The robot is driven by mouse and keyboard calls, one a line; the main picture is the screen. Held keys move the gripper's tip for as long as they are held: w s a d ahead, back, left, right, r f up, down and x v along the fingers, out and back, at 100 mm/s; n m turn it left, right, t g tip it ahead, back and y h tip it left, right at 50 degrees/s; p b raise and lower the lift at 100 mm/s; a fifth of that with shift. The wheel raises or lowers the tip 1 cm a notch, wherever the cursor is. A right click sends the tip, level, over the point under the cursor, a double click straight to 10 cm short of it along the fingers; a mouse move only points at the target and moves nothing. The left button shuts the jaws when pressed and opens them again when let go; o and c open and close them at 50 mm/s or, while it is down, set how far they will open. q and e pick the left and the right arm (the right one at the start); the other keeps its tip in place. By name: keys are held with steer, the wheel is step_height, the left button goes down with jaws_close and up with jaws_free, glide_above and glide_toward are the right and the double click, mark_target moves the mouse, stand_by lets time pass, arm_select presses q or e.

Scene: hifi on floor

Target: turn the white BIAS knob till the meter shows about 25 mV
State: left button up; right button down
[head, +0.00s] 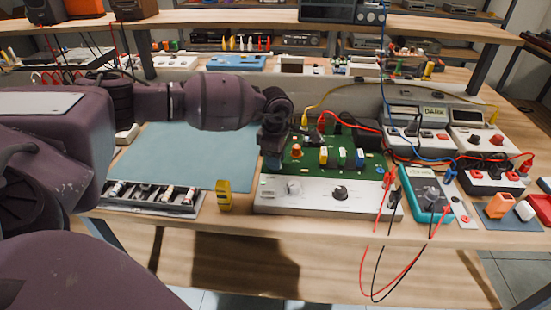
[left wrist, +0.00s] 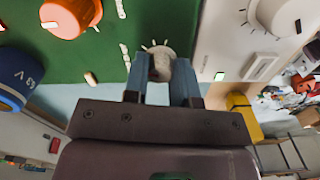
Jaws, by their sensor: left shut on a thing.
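The white knob (left wrist: 160,65) sits on the green circuit board (left wrist: 105,50), with white scale ticks around it in the left wrist view. My left gripper (left wrist: 162,80) is shut on this knob, one finger on each side. In the head view the left gripper (head: 272,158) points down at the left end of the green board (head: 322,158); the knob is hidden there. A teal handheld meter (head: 428,192) with red and black leads lies right of the board. Its reading is too small to tell. My right gripper is not in view.
An orange knob (left wrist: 70,15) and a blue can part (left wrist: 18,75) stand on the board near the gripper. A silver panel (head: 300,198) with a black knob (head: 340,193) lies in front. A yellow object (head: 224,195) stands to the left. Loose leads hang over the front edge.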

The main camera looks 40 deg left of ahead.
arm_select(q)
steer(key=o, duration=0.9)
steer(key=shift+o, duration=0.2)
steer(key=shift+r, duration=0.25)
step_height(320, 180, up, 10)
steer(key=p, duration=0.1)
steer(key=shift+r, duration=0.2)
